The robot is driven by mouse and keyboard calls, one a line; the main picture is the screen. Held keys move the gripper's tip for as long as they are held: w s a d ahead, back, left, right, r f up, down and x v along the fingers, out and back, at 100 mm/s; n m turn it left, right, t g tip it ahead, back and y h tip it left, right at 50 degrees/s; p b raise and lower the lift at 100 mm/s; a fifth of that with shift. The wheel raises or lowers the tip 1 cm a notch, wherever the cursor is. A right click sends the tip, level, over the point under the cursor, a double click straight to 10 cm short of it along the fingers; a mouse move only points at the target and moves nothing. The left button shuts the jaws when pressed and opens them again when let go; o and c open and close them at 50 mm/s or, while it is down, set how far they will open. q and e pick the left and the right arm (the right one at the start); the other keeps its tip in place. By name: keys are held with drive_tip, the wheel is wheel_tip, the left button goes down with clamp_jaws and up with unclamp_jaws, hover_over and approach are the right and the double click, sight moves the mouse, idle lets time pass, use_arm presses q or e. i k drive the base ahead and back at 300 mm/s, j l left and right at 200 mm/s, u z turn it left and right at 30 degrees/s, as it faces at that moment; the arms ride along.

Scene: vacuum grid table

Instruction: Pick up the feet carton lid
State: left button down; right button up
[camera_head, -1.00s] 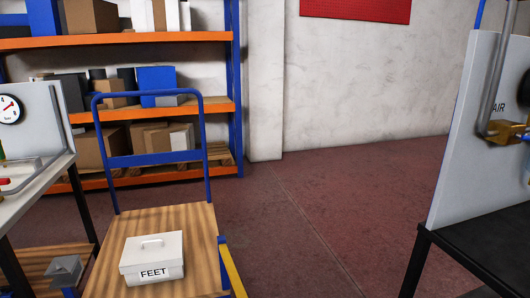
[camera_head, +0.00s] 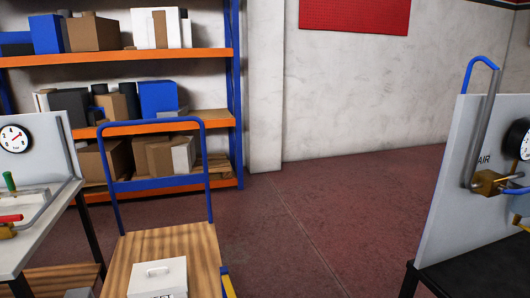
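The feet carton (camera_head: 158,293) is a white box at the bottom edge of the head view, with its label cut off by the frame. Its white lid (camera_head: 165,275) sits on top and has a small raised handle. The carton rests on the wooden deck of a blue-framed trolley (camera_head: 185,243). Neither of my grippers shows in the view.
A light table (camera_head: 38,240) with a gauge panel stands at the left. A dark table (camera_head: 470,270) with an upright white panel (camera_head: 455,190) and a brass valve stands at the right. Shelves (camera_head: 150,125) with boxes are behind. Open red floor (camera_head: 310,225) lies between.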

sight(150, 279)
drive_tip(key=u, duration=0.85)
drive_tip(key=i+l+u, duration=0.15)
drive_tip(key=l, duration=0.35)
drive_tip(key=i+l+u, duration=0.2)
drive_tip(key=l, duration=0.3)
drive_tip(key=l+u, duration=0.15)
drive_tip(key=l, duration=0.4)
drive_tip(key=i+l+u, duration=0.2)
drive_tip(key=l, duration=0.35)
drive_tip(key=k+j, duration=0.05)
